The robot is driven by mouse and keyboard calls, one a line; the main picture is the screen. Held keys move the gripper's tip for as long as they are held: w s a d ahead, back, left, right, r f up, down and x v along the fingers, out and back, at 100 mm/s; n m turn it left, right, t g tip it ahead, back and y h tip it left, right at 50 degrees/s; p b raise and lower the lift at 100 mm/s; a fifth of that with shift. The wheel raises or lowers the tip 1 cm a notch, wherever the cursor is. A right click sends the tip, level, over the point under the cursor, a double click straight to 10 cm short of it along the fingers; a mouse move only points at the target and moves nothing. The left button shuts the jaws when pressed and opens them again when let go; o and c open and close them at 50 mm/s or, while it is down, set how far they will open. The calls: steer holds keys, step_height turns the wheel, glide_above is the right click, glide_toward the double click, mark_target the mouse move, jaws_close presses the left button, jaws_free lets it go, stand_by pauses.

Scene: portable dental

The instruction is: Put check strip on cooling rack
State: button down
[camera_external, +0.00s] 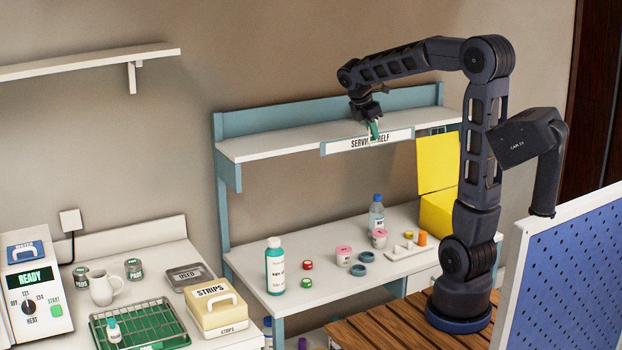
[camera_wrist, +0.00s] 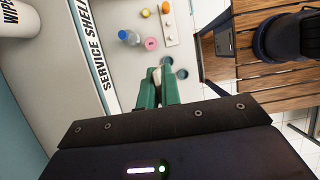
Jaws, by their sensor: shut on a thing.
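My gripper (camera_external: 374,132) is in front of the edge of the service shelf, high above the work table. In the wrist view its green fingers (camera_wrist: 158,92) are shut on a small pale thing, seemingly the check strip (camera_wrist: 156,75). Only a little of it shows between the fingertips, so its full shape is hidden. A small white bottle with a green cap (camera_external: 113,330) stands on the rack.
The service shelf (camera_external: 290,142) runs behind my gripper. A STRIPS box (camera_external: 215,305), a USED tray (camera_external: 190,275), a white jug (camera_external: 103,288) and a heater (camera_external: 35,295) surround the rack. A blue pegboard (camera_external: 575,280) is at right.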

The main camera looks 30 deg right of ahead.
steer(key=w+a+r+n+t, duration=0.1)
steer(key=w+a+r+n, duration=0.1)
steer(key=w+a, duration=0.35)
steer(key=w+a+r+n+t, duration=0.1)
steer(key=w+a+n, duration=0.15)
steer(key=a, duration=0.55)
steer(key=w+a+r+n+t+y, duration=0.15)
steer(key=a+n, duration=0.25)
steer(key=a, duration=1.2)
steer(key=w+a+r+n+t+y, duration=0.15)
steer(key=a+n, duration=0.25)
steer(key=a, duration=1.2)
steer(key=n+g+y, duration=0.1)
steer(key=n+y, duration=0.2)
steer(key=n, duration=0.7)
glide_above(118, 314)
steer(key=s, duration=0.2)
step_height(118, 314, down, 30)
steer(key=shift+d+f, duration=0.15)
steer(key=shift+f, duration=1.4)
steer(key=shift+d+f, duration=0.15)
steer(key=shift+f, duration=1.4)
steer(key=shift+f, duration=0.15)
